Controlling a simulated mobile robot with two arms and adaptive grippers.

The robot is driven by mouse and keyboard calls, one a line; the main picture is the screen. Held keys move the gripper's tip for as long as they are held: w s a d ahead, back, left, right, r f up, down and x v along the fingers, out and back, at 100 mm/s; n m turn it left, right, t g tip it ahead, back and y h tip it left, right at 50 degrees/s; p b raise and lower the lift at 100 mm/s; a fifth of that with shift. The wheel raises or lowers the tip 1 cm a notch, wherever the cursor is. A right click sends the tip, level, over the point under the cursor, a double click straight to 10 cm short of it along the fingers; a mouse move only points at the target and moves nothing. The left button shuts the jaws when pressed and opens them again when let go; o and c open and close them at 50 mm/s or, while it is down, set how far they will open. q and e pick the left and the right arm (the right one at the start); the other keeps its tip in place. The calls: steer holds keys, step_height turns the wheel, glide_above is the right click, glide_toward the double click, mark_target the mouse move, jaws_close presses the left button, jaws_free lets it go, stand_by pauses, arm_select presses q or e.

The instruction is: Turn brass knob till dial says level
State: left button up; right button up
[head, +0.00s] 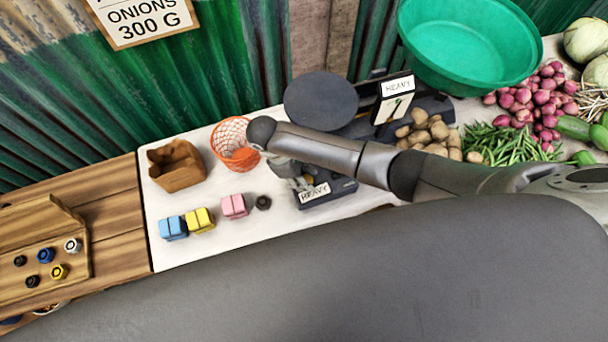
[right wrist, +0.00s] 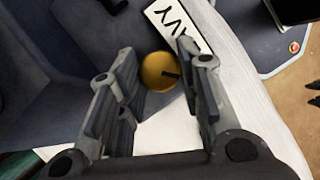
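The balance has a dark round pan (head: 321,98) and an upright dial (head: 396,96) with a card reading HEAVY above a slanted needle. A second HEAVY label (head: 313,193) is on the base near the table's front; it also shows upside down in the right wrist view (right wrist: 181,26). The brass knob (right wrist: 158,72), with a dark mark on its face, shows beyond and between the fingertips of my right gripper (right wrist: 160,80). The fingers are apart, and contact with the knob cannot be told. In the head view my right gripper (head: 297,180) points down at the base and the knob is hidden. My left gripper is out of view.
An orange wire basket (head: 236,150), a brown sack (head: 176,165) and blue (head: 172,228), yellow (head: 200,220) and pink (head: 234,206) blocks stand left of the balance. Potatoes (head: 428,134), beans (head: 508,142) and a green basin (head: 468,50) crowd the right.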

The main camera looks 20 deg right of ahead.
steer(key=shift+c, duration=1.4)
steer(key=shift+r+n+t+p, duration=0.25)
steer(key=shift+n+t+p, duration=0.05)
steer(key=shift+n+p, duration=0.65)
steer(key=shift+s+n+t+h+p, duration=0.15)
steer(key=shift+n+t+h+p, duration=0.25)
steer(key=shift+n+p, duration=0.75)
steer(key=shift+f+n+t+p, duration=0.15)
steer(key=shift+n+t+p, duration=0.25)
steer(key=shift+n, duration=0.4)
steer(key=o, duration=1)
steer(key=shift+a, duration=0.1)
steer(key=v, duration=1.2)
